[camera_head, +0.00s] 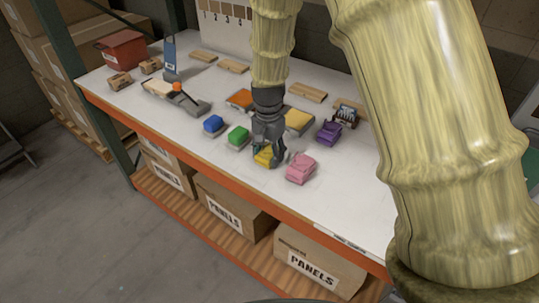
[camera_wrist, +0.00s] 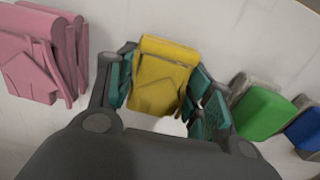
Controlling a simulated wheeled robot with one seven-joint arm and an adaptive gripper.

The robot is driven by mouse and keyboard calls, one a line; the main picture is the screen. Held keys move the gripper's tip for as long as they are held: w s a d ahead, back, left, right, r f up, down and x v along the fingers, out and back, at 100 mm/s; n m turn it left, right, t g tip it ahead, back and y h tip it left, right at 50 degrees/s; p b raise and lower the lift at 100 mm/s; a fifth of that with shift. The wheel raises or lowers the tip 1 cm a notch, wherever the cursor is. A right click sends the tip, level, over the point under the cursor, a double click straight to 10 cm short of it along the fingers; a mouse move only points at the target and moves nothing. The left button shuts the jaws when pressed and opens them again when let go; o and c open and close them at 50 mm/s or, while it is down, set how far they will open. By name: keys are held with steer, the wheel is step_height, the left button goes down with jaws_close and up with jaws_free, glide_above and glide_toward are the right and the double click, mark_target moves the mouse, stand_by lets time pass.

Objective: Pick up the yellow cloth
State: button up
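The yellow cloth (camera_head: 265,156) is a small folded bundle on the white table, near its front edge in the head view. In the wrist view the yellow cloth (camera_wrist: 160,75) lies between my two teal-padded fingers. My gripper (camera_head: 269,152) points down over it in the head view. In the wrist view my gripper (camera_wrist: 164,92) has its fingers on either side of the cloth. The left finger looks close to the cloth and the right finger is at or near its side. I cannot tell whether the pads press on it.
A pink cloth (camera_head: 301,168) lies just right of my gripper. A green block (camera_head: 238,135) and a blue block (camera_head: 213,124) lie to the left. A purple cloth (camera_head: 329,132) and a yellow-topped block (camera_head: 299,121) stand behind. The table's orange front edge (camera_head: 240,164) is close.

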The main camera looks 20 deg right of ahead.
mark_target(267, 155)
steer(key=shift+s+r, duration=0.1)
steer(key=shift+c, duration=0.9)
steer(key=shift+r, duration=0.5)
steer(key=shift+s+a+r+b, duration=0.2)
steer(key=shift+r+b, duration=0.2)
steer(key=shift+r, duration=0.2)
steer(key=shift+s+a+r+b, duration=0.2)
steer(key=shift+r+b, duration=0.2)
steer(key=shift+r, duration=0.2)
steer(key=s+a+r+b, duration=0.1)
steer(key=s+a+b, duration=0.1)
steer(key=s+a, duration=0.8)
steer(key=shift+s+r, duration=0.3)
steer(key=shift+s, duration=0.25)
